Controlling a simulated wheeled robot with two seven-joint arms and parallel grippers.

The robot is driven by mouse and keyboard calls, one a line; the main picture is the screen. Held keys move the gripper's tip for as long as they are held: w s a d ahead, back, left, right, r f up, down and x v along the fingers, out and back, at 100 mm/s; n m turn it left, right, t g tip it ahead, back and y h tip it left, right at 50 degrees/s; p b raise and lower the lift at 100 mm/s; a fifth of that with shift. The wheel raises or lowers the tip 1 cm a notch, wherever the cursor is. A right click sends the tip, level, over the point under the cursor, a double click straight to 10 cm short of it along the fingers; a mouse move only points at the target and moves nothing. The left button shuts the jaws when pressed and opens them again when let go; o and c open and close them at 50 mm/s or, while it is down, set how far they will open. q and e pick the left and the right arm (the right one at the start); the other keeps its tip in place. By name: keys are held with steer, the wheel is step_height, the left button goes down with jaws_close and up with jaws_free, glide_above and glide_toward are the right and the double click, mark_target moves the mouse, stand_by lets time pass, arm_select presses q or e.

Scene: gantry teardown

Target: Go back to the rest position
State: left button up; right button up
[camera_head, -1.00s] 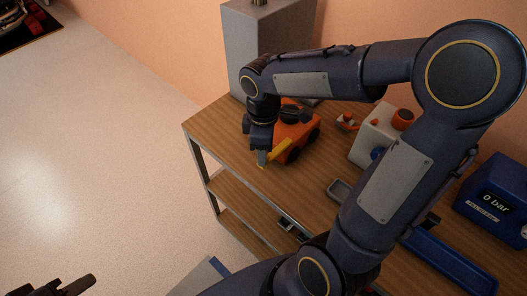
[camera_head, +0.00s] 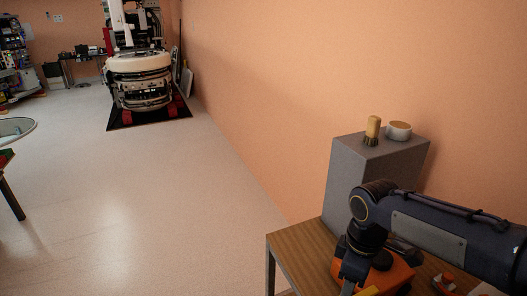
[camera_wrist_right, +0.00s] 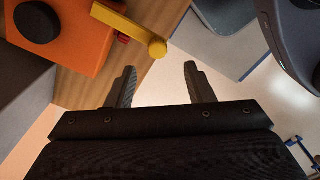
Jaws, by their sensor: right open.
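My right arm reaches in from the lower right of the head view. Its gripper (camera_head: 352,272) hangs by the orange device (camera_head: 392,272) on the wooden table, partly cut off by the frame. In the right wrist view the two black fingers of this gripper (camera_wrist_right: 160,88) are spread apart with nothing between them. The orange device, with a black knob and a yellow lever (camera_wrist_right: 130,27), lies beyond the fingers at the upper left, apart from them. My left gripper is not in view.
A grey cabinet (camera_head: 350,185) with a brush (camera_head: 372,130) and a round tub (camera_head: 398,130) on top stands at the wooden table's (camera_head: 300,245) back. A large white machine (camera_head: 140,75) stands on a dark mat far off. The floor at left is largely clear.

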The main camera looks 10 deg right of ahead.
steer(key=s+a+m+t+y, duration=0.3)
steer(key=s+m+t, duration=0.2)
steer(key=s+m, duration=0.7)
steer(key=shift+s+f+y, duration=0.15)
steer(key=shift+s+y, duration=0.15)
steer(key=shift+a, duration=0.1)
stand_by(0.3)
